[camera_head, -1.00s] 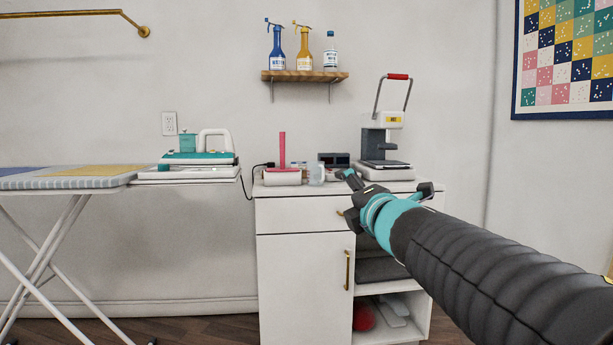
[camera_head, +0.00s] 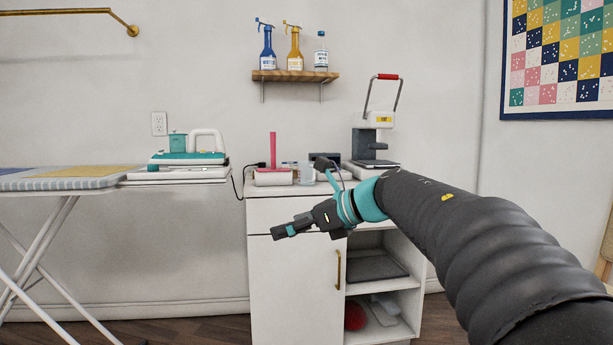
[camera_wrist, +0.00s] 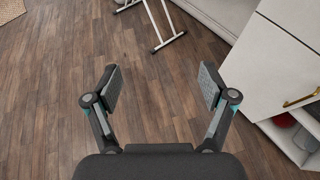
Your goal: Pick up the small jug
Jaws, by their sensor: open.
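A small clear, pale vessel (camera_head: 306,174), which looks like the small jug, stands on the cabinet top (camera_head: 258,190) behind my arm. It is tiny in the head view, and I cannot make out its handle. My gripper (camera_head: 284,230) is in front of the cabinet, below the level of its top, and points left. In the wrist view my gripper (camera_wrist: 160,88) is open and empty, with its two fingers wide apart over the wooden floor. The jug does not show in the wrist view.
A pink-handled lint roller (camera_head: 273,163) stands left of the jug, and a dark box (camera_head: 324,157) sits behind to its right. A heat press (camera_head: 375,140) stands at the right. An ironing board (camera_head: 70,178) is at the left. The cabinet's open shelves (camera_head: 385,285) hold items.

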